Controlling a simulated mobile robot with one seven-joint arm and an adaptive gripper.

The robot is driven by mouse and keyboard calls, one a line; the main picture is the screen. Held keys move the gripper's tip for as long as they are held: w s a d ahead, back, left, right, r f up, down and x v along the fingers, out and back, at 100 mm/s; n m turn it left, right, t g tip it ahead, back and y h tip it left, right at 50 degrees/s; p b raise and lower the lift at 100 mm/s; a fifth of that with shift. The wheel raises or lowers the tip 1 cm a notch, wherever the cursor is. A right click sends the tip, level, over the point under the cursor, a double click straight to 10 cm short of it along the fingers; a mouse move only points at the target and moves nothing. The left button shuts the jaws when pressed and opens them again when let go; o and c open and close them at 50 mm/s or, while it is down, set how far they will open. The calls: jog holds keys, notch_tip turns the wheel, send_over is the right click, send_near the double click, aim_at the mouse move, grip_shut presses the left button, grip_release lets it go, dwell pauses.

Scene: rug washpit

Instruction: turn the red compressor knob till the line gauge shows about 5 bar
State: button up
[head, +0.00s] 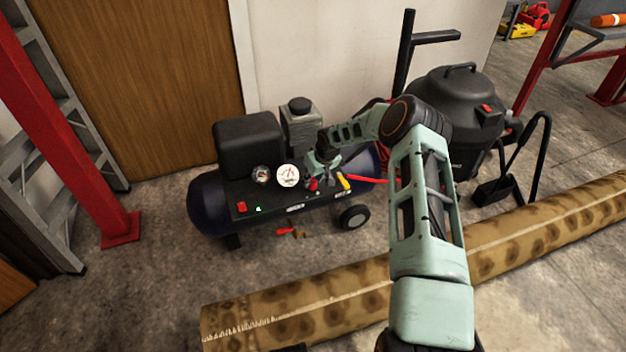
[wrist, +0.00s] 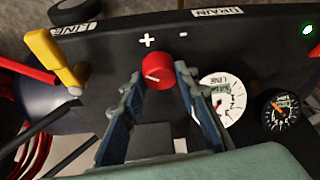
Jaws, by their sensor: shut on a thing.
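The red knob (wrist: 157,71) sits on the compressor's black panel, between a plus and a minus mark, with a pale pointer line on its face. In the head view the knob (head: 313,185) is small and partly covered by my gripper (head: 318,176). In the wrist view my gripper (wrist: 159,80) has one finger on each side of the knob and is shut on it. The white line gauge (wrist: 226,101) is beside the right finger, partly hidden by it. It also shows in the head view (head: 288,175). Its needle is visible, but I cannot read the value.
A black gauge (wrist: 283,110) sits beyond the white one. A yellow valve lever (wrist: 47,55) with a red hose is on the knob's other side. A rolled rug (head: 520,235) lies in front of the compressor (head: 215,205). A black vacuum (head: 455,110) stands right.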

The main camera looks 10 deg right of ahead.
jog(key=o, duration=0.9)
jog(key=shift+r, duration=0.1)
jog(key=v, duration=1.1)
jog(key=shift+s+r, duration=0.15)
jog(key=shift+r, duration=0.2)
